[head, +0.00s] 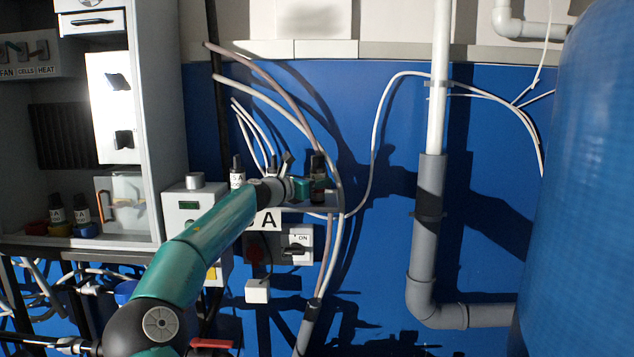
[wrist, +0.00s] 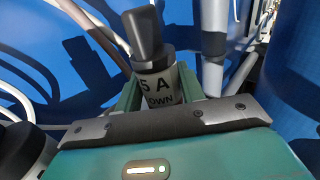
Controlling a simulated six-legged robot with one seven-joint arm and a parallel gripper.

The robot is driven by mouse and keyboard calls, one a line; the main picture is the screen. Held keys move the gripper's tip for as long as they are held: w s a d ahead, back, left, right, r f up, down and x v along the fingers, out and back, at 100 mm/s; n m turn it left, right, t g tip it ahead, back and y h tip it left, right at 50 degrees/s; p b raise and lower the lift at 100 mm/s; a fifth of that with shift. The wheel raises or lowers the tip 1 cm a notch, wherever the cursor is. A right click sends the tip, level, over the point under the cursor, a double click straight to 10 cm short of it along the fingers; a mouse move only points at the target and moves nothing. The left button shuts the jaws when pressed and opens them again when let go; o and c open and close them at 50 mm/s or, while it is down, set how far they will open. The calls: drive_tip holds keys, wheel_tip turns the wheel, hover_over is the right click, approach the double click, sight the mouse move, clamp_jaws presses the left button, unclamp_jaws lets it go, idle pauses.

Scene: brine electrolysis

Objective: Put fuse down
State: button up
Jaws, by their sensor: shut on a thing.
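The fuse (wrist: 158,88) is a white cylinder with a black cap, marked "5 A" and "DOWN", in the wrist view. My gripper (wrist: 160,98) is shut on it, with one green finger on each side of its body. The fuse is upright with a slight tilt; its lower end is hidden behind my gripper. In the head view my gripper (head: 303,188) is at the small wall shelf (head: 325,209), and the dark fuse (head: 318,164) shows just past the fingers. I cannot tell whether it touches the shelf. A similar fuse (head: 237,173) stands left of my gripper.
Below the shelf is a switch box (head: 298,244) marked "ON". Pale cables (head: 280,105) hang around the shelf. A grey pipe (head: 428,230) and a large blue tank (head: 595,190) stand to the right. More fuses (head: 57,212) stand in the cabinet at left.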

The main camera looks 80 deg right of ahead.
drive_tip(key=shift+s, duration=0.2)
drive_tip(key=shift+w, duration=0.1)
drive_tip(key=o, duration=1.1)
drive_tip(key=v, duration=1.2)
